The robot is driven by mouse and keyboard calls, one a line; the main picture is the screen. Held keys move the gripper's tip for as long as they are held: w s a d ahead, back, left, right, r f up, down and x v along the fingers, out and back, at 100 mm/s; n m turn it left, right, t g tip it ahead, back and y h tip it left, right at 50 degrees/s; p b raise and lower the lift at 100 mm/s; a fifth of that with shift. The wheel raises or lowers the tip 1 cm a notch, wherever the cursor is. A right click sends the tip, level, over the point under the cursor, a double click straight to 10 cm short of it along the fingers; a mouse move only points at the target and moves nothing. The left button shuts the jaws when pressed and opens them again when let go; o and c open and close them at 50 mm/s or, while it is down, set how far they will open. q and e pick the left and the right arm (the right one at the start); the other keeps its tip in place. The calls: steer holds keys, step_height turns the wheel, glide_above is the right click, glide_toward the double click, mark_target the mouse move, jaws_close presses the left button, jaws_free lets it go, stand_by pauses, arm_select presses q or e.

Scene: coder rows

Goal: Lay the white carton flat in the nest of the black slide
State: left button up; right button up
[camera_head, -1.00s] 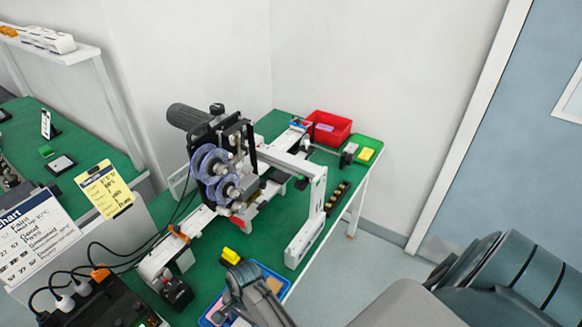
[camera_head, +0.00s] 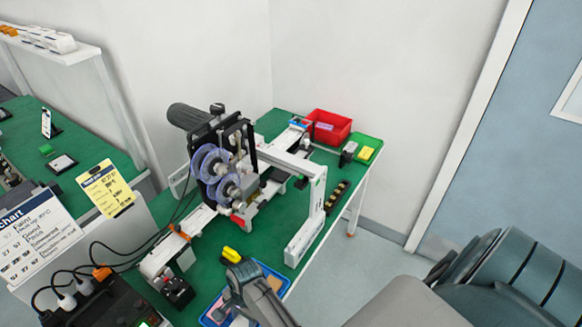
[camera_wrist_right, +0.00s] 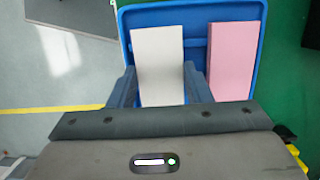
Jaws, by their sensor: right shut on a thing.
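The white carton (camera_wrist_right: 158,62) lies in a blue tray (camera_wrist_right: 262,50), between the two fingers of my right gripper (camera_wrist_right: 160,85). The gripper is shut on it, near the end closest to me. In the head view my right gripper (camera_head: 228,298) reaches down over the blue tray (camera_head: 212,311) at the bottom, and the arm hides much of the tray. The coder (camera_head: 215,175) with purple reels stands farther back on the green bench. I cannot clearly pick out the black slide or its nest. My left gripper is not in view.
A pink carton (camera_wrist_right: 231,58) lies to the right of the white one in the tray. A red bin (camera_head: 328,127) and a green tray (camera_head: 368,143) are at the far end.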

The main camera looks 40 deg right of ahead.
steer(key=shift+r, duration=2.25)
